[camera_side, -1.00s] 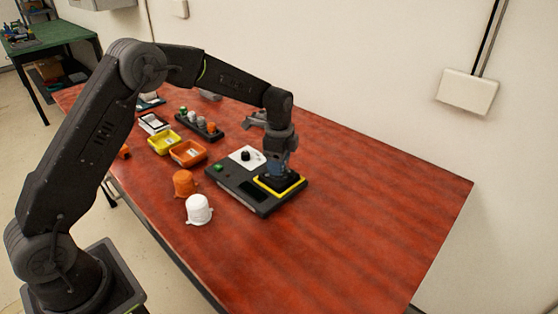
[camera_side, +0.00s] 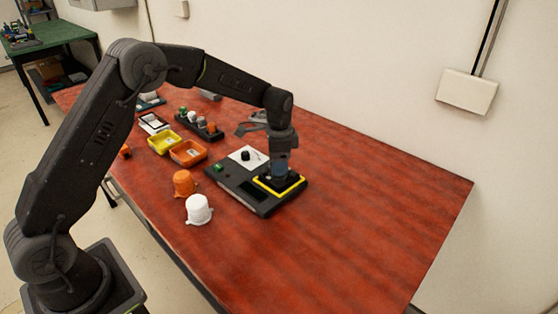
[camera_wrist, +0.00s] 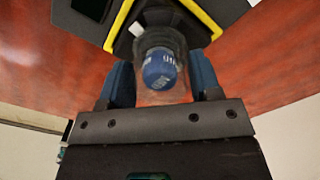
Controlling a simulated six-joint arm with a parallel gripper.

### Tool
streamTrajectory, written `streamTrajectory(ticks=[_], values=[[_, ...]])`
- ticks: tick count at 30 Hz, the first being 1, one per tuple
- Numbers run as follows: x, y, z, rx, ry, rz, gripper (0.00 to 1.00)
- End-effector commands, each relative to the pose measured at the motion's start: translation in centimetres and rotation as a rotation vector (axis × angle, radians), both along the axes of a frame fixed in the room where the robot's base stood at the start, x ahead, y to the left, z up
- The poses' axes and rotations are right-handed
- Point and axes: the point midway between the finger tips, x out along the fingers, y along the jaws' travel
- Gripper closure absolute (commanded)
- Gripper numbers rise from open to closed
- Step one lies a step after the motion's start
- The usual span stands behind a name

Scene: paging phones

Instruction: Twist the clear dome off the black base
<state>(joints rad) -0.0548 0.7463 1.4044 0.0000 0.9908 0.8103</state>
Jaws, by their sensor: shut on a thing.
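The clear dome (camera_wrist: 150,98) is between the two blue fingers of my gripper (camera_wrist: 162,88) in the wrist view, with a blue printed bulb (camera_wrist: 159,70) seen inside it. The black base (camera_wrist: 192,30) shows just beyond the dome, inside a yellow square border on a dark panel. In the side view my gripper (camera_side: 281,170) points down over the black base (camera_side: 268,183) and is shut on the dome. The dome is mostly hidden by the fingers there. I cannot tell whether the dome and base are apart.
The dark panel (camera_side: 225,178) has a black knob (camera_side: 246,155) and a green button (camera_side: 219,167). An orange dome (camera_side: 184,183) and a white dome (camera_side: 198,209) stand to the left. Yellow (camera_side: 164,142) and orange (camera_side: 188,152) trays lie behind. The table's right side is clear.

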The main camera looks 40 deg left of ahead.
Motion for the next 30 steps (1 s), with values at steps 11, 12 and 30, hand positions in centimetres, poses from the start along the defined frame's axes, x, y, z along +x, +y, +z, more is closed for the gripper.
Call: streamTrajectory(ticks=[11, 12, 30], values=[[0.0, 0.0, 0.2, 0.0, 0.0, 0.024, 0.57], [0.0, 0.0, 0.4, 0.0, -0.001, 0.023, 0.57], [0.0, 0.0, 3.2, 0.0, -0.001, 0.023, 0.57]])
